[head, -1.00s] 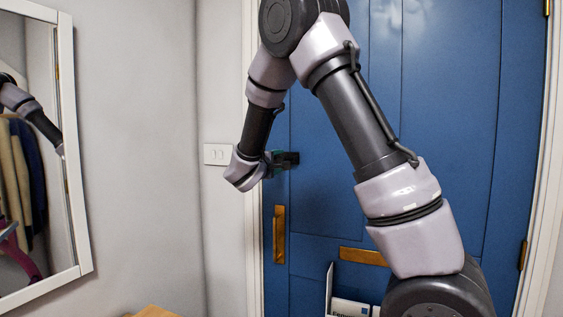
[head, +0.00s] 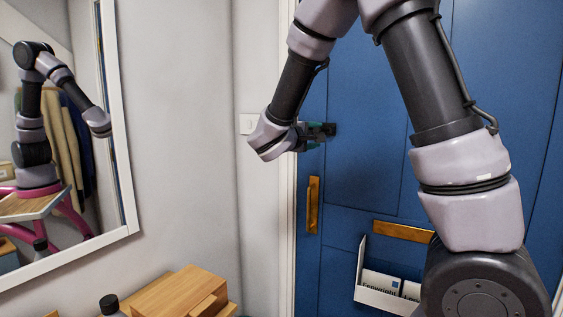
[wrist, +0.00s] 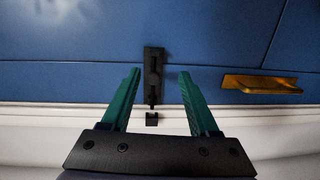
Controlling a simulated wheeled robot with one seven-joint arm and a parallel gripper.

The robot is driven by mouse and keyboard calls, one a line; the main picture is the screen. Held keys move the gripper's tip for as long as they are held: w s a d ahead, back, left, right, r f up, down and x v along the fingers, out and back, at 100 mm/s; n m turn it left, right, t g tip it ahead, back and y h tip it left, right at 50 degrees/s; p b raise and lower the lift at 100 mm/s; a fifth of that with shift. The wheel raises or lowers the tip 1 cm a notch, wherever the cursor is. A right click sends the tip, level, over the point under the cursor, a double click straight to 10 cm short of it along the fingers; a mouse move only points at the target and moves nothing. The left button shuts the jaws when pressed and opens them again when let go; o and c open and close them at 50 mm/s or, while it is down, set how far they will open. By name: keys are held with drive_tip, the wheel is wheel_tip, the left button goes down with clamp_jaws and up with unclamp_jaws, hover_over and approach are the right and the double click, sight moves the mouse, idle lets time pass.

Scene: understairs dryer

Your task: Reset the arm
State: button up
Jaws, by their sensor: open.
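My arm is raised and bent in front of a blue door (head: 365,170). My gripper (head: 330,130) is near the door's left side, above a brass handle (head: 313,205). In the wrist view my gripper (wrist: 158,75) is open, its two green fingers spread with nothing held between them. A dark latch (wrist: 152,75) on the door shows beyond and between the fingertips. I cannot tell the exact gap between fingers and latch. The brass fitting also shows in the wrist view (wrist: 262,84), at the right.
A white-framed mirror (head: 130,190) hangs on the left wall and reflects my arm and hanging coats. A wooden box (head: 180,292) and a dark-capped bottle (head: 110,304) stand low at the left. A white holder with papers (head: 375,295) is below the brass letter slot (head: 402,231).

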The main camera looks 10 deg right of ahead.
drive_tip(key=s+d+f+m+g+y, duration=0.1)
drive_tip(key=s+d+m+g+y, duration=0.1)
drive_tip(key=s+d+m+g, duration=0.45)
drive_tip(key=s+d+f+m+g+y, duration=0.25)
drive_tip(key=s+d, duration=0.45)
drive_tip(key=s, duration=0.4)
drive_tip(key=s+a+r+m+t+y, duration=0.3)
drive_tip(key=s+a+r+y, duration=0.3)
drive_tip(key=s+a+y, duration=0.2)
drive_tip(key=shift+s+a+r+m+y, duration=0.2)
drive_tip(key=shift+s+m+y, duration=0.15)
drive_tip(key=shift+s+m, duration=0.7)
drive_tip(key=shift+s, duration=0.1)
